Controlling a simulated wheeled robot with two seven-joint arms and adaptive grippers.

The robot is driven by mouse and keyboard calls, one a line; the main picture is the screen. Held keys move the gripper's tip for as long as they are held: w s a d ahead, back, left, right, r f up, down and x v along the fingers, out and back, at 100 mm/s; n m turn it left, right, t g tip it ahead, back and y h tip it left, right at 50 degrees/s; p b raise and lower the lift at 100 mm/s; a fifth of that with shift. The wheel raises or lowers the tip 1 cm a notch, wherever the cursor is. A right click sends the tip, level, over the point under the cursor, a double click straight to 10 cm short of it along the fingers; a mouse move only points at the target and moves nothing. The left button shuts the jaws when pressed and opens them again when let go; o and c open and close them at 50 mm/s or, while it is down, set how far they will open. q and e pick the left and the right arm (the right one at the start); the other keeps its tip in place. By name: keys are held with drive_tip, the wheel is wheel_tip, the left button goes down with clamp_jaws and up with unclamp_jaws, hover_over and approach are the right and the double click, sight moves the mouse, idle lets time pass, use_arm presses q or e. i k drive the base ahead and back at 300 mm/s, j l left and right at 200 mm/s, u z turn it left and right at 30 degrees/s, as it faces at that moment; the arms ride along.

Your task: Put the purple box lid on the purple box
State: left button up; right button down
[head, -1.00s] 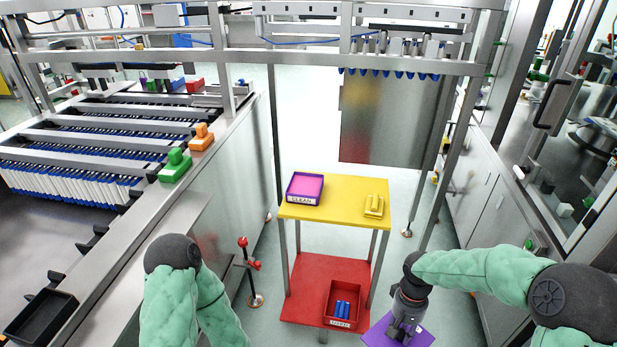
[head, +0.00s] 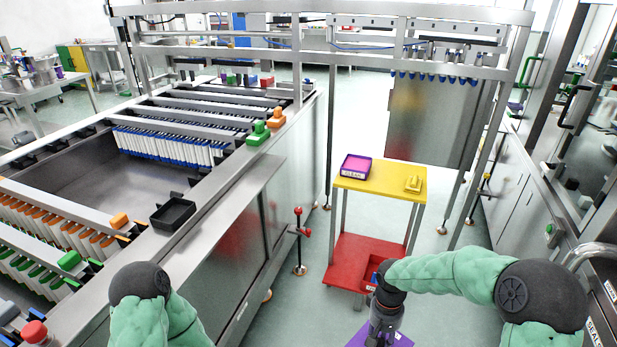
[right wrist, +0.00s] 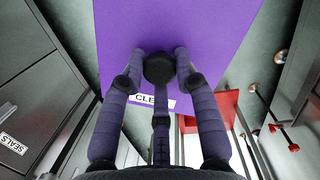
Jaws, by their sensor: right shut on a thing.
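The purple box (head: 356,158), with a pink inside and a CLEAN label on its front, sits on the left of the yellow table top (head: 375,187). The flat purple lid (head: 402,341) is in my right gripper, at the bottom edge of the head view and partly cut off. In the right wrist view the lid (right wrist: 215,35) fills the upper middle, with a partly hidden label on its near edge. My right gripper (right wrist: 160,65) is shut on it. The lid is apart from the box, nearer to me. My left gripper is out of view.
A yellow object (head: 413,184) lies at the table top's right. A red box (head: 372,267), partly hidden by my right arm, is on the red lower shelf (head: 350,250). A metal workbench with a black tray (head: 173,213) stands left; cabinets stand right. Floor before the table is clear.

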sight(357, 163)
drive_tip(key=i+l+u, duration=0.15)
drive_tip(key=u, duration=0.35)
drive_tip(key=i+l+u, duration=0.1)
drive_tip(key=u, duration=0.4)
drive_tip(key=l+u, duration=0.3)
drive_tip(key=u, duration=0.2)
